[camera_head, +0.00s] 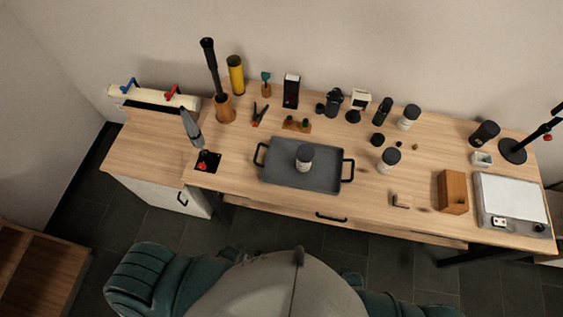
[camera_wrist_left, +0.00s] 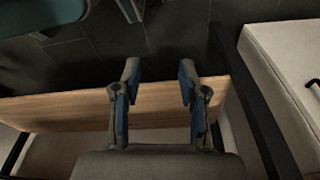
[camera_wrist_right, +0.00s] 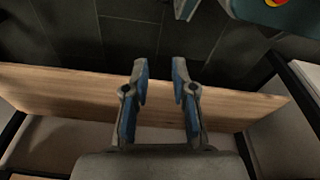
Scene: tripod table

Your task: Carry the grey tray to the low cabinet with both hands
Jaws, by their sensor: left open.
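The grey tray (camera_head: 275,174) lies flat on the wooden table, with a black handle at each short end. A grey jar with a dark lid (camera_head: 304,158) stands on it. My left gripper (camera_wrist_left: 159,72) is open and empty in the left wrist view, above a wooden edge and the dark floor. My right gripper (camera_wrist_right: 160,70) is open and empty in the right wrist view, with a similar wooden edge below. Neither gripper shows in the head view and neither touches the tray. A low wooden unit (camera_head: 32,262) at the lower left may be the low cabinet.
The wooden table (camera_head: 250,202) holds several jars along the back, a wooden block (camera_head: 452,192) and a white-topped device (camera_head: 510,200) at right. A tool holder (camera_head: 224,108) stands left of the tray. A white cabinet (camera_head: 165,190) is under the left end. Dark tiled floor lies in front.

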